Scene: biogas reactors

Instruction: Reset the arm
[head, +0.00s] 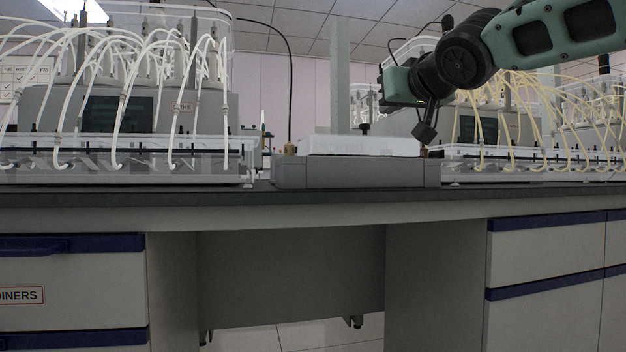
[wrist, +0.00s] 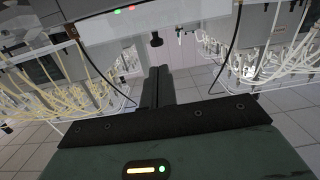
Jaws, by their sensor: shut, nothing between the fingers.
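My gripper (head: 426,128) hangs at the end of my green and black arm, right of the middle in the head view. It is above the bench, just in front of the right end of a low grey box with a white top (head: 362,146). Its fingers are together and hold nothing. In the wrist view the shut dark fingers (wrist: 157,88) point away from the green gripper body. I cannot tell whether the fingers touch the box.
A left reactor unit (head: 118,115) with white tubes and a right reactor unit (head: 490,128) with yellow tubes stand on the bench (head: 330,200). Drawers (head: 75,275) and an open knee space are below.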

